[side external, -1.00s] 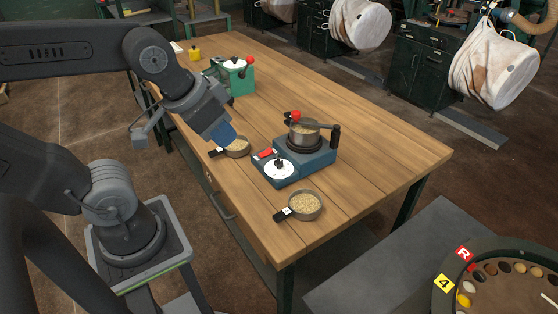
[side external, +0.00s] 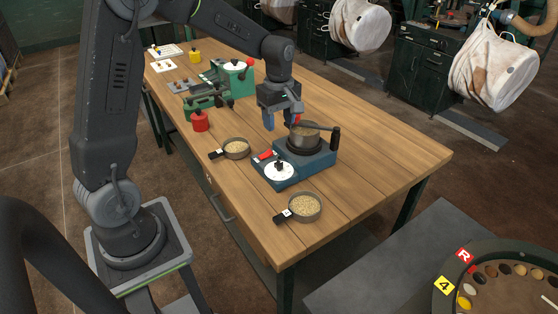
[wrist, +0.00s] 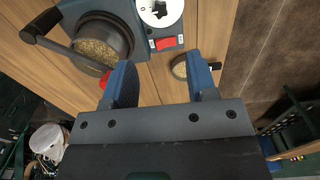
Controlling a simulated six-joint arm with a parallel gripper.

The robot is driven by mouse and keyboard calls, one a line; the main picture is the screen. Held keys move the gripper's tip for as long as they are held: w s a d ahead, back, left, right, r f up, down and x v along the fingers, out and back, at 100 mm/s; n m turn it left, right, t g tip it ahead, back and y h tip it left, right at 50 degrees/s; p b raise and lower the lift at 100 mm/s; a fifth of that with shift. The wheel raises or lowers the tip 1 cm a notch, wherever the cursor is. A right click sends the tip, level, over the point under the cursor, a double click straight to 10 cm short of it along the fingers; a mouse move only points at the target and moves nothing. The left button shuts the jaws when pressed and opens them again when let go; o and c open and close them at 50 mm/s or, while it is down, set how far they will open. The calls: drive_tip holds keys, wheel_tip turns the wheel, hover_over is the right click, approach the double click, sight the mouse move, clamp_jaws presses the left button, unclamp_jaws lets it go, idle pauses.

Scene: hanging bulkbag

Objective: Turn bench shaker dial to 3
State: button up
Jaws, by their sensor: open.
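The blue bench shaker (side external: 312,168) stands on the wooden table, with a round white dial (side external: 279,171) with a dark pointer knob on its front part. The dial also shows at the top of the wrist view (wrist: 160,11), partly cut off; its numbers are too small to read. A red switch (side external: 265,155) sits beside the dial. A grain-filled pan (side external: 304,136) with a dark handle sits on the shaker. My gripper (side external: 283,124) is open and empty, pointing down just behind the pan. In the wrist view, my gripper (wrist: 160,66) has the dial beyond its fingertips.
Two grain scoops lie beside the shaker, one at the left (side external: 236,149) and one in front (side external: 305,207). The table's right part is clear.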

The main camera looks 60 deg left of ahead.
sight(279, 163)
wheel_tip(279, 163, down, 14)
drive_tip(key=shift+r, duration=0.1)
idle(0.4)
drive_tip(key=c, duration=0.9)
